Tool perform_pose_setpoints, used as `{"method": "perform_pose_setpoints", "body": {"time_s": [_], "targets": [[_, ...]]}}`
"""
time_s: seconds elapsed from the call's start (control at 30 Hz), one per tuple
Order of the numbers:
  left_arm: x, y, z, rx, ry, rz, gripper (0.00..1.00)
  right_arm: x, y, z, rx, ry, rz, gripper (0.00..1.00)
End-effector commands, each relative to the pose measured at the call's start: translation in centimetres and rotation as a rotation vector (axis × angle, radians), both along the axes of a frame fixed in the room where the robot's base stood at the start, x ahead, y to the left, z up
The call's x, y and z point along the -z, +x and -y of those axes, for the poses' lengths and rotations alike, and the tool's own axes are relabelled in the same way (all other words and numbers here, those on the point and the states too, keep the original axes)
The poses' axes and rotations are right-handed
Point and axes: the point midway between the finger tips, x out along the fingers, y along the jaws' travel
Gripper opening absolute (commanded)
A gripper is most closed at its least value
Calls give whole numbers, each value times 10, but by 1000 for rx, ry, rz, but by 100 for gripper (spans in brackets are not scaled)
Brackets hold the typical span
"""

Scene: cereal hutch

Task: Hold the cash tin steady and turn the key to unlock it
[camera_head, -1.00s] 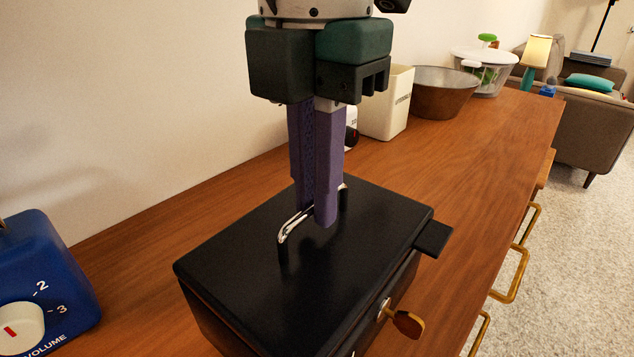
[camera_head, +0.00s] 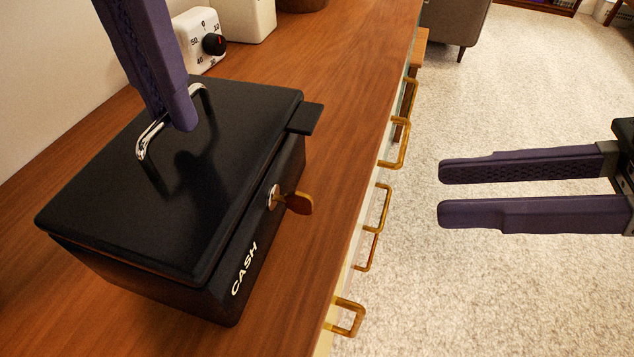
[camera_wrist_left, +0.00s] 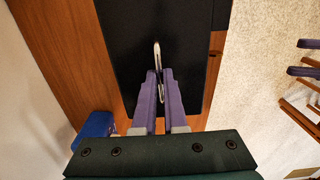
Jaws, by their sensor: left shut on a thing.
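The black cash tin (camera_head: 110,215) stands closed on the wooden top, with the word CASH on its front. A brass-coloured key (camera_head: 298,203) sits in the round lock on that front. My left gripper (camera_head: 175,115) is shut on the silver lid handle (camera_head: 150,142) from above. The left wrist view also shows my left gripper (camera_wrist_left: 160,85) around the handle (camera_wrist_left: 157,55). My right gripper (camera_head: 440,192) is open and empty, right of the key and well apart from it, over the floor.
The wooden top (camera_head: 345,120) is clear in front of the tin up to its edge. Brass drawer handles (camera_head: 378,212) stick out below that edge. A white kitchen timer (camera_head: 200,40) stands behind the tin. A blue timer-like thing (camera_wrist_left: 97,125) shows in the left wrist view.

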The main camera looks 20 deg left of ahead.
Motion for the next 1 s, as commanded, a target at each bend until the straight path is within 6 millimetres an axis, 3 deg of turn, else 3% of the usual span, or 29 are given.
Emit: {"method": "perform_pose_setpoints", "body": {"time_s": [0.27,0.7,1.0], "targets": [[0,0,0,1,-1,0,0,0,-3,-18,-16,-13,58,36],[0,0,0,1,-1,0,0,32,-2,-97,-15,-12,55,36],[0,0,0,1,-1,0,0,40,-2,-113,-14,-15,57,36]]}}
